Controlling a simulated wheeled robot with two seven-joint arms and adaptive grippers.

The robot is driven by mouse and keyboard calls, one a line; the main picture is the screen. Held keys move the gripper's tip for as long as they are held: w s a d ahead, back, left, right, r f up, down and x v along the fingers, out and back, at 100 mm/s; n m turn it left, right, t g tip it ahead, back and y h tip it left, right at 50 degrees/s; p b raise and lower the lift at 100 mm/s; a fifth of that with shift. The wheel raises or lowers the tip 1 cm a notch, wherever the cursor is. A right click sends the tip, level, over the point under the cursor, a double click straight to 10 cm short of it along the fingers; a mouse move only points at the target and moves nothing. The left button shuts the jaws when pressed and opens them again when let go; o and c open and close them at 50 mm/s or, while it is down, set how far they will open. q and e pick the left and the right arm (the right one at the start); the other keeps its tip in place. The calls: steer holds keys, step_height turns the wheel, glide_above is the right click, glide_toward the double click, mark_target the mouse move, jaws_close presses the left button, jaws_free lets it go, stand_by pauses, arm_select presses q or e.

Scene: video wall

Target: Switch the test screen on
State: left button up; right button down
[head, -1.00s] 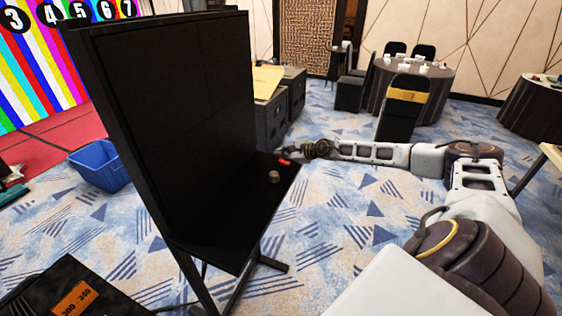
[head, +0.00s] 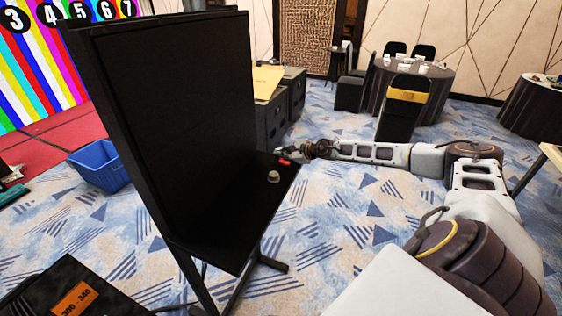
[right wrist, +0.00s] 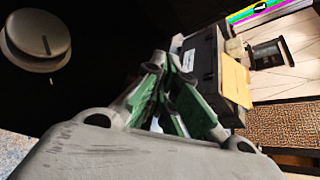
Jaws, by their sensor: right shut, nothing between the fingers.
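The test screen (head: 165,110) is a dark black panel on a stand, showing no picture in the head view. Its lower ledge carries a round grey knob (head: 273,177) and a small red switch (head: 284,161) near the far right edge. The knob also shows large at the upper left of the right wrist view (right wrist: 36,36), with a dark line on its face. My right gripper (head: 296,151) is just beyond the red switch, its fingers shut and empty. I cannot tell whether it touches the ledge. The red switch is not visible in the wrist view. My left gripper is not in view.
A blue bin (head: 98,166) stands on the carpet at left, near a striped wall display (head: 45,65). Dark cases (head: 272,120) stand behind the panel with a yellow envelope (head: 267,82) on top. A dark box with an orange label (head: 73,299) is at lower left.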

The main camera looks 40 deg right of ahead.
mark_target(286, 164)
steer(key=shift+w+a+f, duration=0.1)
steer(key=shift+w+f, duration=0.1)
steer(key=shift+f, duration=0.55)
stand_by(1.1)
steer(key=shift+r, duration=0.2)
steer(key=shift+s+r, duration=0.2)
steer(key=shift+r, duration=0.4)
stand_by(0.4)
steer(key=shift+s+d+r+p, duration=0.15)
steer(key=shift+s+r+p, duration=0.1)
steer(key=shift+r, duration=0.35)
steer(key=shift+s+d+r+p, duration=0.15)
steer(key=shift+r+p, duration=0.05)
steer(key=shift+r, duration=0.35)
steer(key=shift+s+d+r, duration=0.1)
steer(key=shift+s+r, duration=0.1)
steer(key=shift+r, duration=0.45)
steer(key=shift+s+d+r, duration=0.1)
steer(key=shift+s+r, duration=0.05)
steer(key=shift+r, duration=0.45)
steer(key=shift+m, duration=0.3)
